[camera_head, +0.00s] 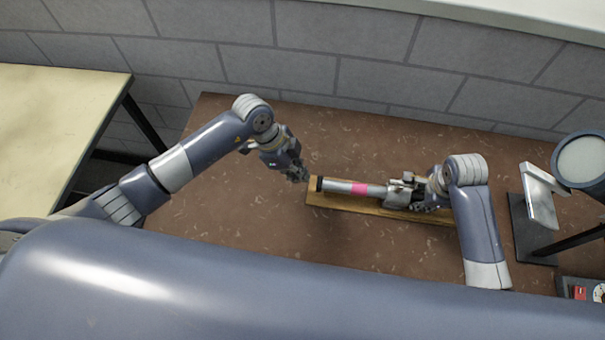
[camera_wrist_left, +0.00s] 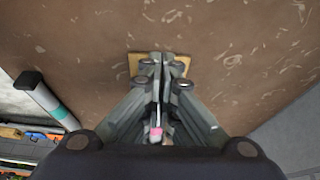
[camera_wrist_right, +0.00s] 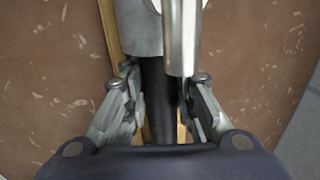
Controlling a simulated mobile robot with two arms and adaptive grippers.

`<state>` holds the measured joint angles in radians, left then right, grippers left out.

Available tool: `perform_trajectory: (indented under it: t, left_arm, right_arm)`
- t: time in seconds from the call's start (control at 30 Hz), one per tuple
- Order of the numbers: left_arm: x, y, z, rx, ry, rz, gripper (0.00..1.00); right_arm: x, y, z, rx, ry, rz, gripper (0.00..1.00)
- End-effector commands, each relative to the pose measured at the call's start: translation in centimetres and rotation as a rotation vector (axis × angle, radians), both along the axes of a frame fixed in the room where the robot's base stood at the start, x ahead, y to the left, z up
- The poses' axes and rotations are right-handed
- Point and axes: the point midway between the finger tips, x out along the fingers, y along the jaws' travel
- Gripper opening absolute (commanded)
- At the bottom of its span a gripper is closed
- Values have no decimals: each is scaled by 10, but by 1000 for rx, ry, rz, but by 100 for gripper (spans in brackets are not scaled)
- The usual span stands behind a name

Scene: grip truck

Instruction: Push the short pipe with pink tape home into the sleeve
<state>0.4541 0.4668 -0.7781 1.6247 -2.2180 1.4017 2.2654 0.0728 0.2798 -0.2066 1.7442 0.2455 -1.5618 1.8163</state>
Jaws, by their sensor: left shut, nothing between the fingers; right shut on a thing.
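The short pipe with pink tape (camera_head: 360,188) lies along a wooden board (camera_head: 340,204) in the head view. It is silver, with a black end (camera_head: 319,184) at the left. My right gripper (camera_head: 410,192) is at the pipe's right end. In the right wrist view its fingers (camera_wrist_right: 158,108) are shut on a dark cylinder (camera_wrist_right: 158,85), with a grey tube (camera_wrist_right: 138,25) beyond. I cannot tell which part is the sleeve or how deep the pipe sits. My left gripper (camera_head: 300,175) is shut and empty just beyond the board's left end; it also shows in the left wrist view (camera_wrist_left: 162,60).
A shiny metal cylinder (camera_wrist_right: 181,40) shows in the right wrist view. The brown tabletop (camera_head: 240,200) is clear at the left. A pale table (camera_head: 60,115) stands farther left.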

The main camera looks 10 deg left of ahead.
Motion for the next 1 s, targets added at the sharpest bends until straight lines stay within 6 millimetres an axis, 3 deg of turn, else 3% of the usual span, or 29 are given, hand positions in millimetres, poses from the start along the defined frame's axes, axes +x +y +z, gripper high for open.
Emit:
perform_trajectory:
  t: [0.37, 1.0]
  left_arm:
    - [0, 14, 11, 0, -1, 0, 0]
    - [1, 13, 72, 0, -3, 0, 0]
  right_arm:
    - [1, 0, 1, 0, -4, 0, 0]
    - [1, 0, 1, 0, -4, 0, 0]
